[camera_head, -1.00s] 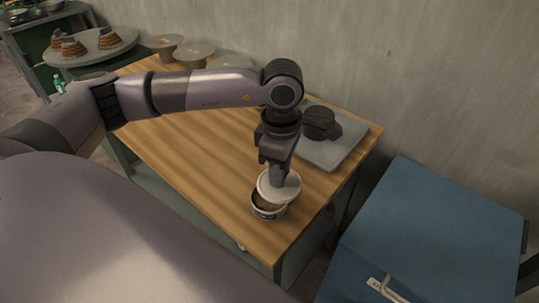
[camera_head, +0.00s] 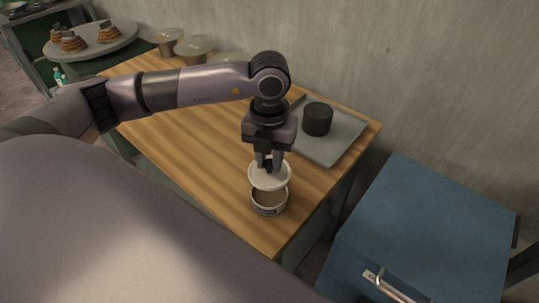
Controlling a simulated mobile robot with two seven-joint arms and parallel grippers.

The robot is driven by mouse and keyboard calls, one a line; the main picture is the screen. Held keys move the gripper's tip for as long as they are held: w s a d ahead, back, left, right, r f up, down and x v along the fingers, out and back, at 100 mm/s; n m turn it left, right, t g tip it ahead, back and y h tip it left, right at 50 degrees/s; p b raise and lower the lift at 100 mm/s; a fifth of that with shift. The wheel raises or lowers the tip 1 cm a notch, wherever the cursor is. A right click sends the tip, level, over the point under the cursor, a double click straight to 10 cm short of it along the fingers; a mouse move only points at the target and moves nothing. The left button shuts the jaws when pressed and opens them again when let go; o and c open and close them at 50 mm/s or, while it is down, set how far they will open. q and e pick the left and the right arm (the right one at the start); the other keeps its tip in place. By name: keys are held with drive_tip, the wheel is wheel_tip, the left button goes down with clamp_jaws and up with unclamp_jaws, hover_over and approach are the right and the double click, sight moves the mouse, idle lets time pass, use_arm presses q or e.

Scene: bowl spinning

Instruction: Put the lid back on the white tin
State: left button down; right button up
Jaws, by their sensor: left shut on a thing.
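The white tin (camera_head: 269,205) stands upright near the front right corner of the wooden table, its top partly uncovered and brown inside. My left gripper (camera_head: 268,166) points down and is shut on the pale round lid (camera_head: 270,178). The lid is just behind and above the tin and overlaps the far part of its opening in the camera_head view. I cannot tell whether the lid touches the rim. My right gripper is not in view.
A grey tray (camera_head: 338,143) with a dark cylinder (camera_head: 317,119) lies at the table's back right. A blue cabinet (camera_head: 430,225) stands to the right. The wooden table (camera_head: 190,135) is clear left of the tin. Cakes sit on a round stand (camera_head: 92,46) at far left.

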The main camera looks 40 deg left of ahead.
sight(269, 172)
use_arm(q)
drive_tip(key=shift+f+b, duration=1.75)
drive_tip(key=shift+f, duration=0.85)
drive_tip(key=shift+f+b, duration=0.55)
drive_tip(key=shift+f, duration=0.1)
drive_tip(key=shift+f+b, duration=0.15)
drive_tip(key=shift+b, duration=0.4)
drive_tip(key=shift+c, duration=1.8)
unclamp_jaws()
drive_tip(key=shift+r+p, duration=2.35)
drive_tip(key=shift+r, duration=1.25)
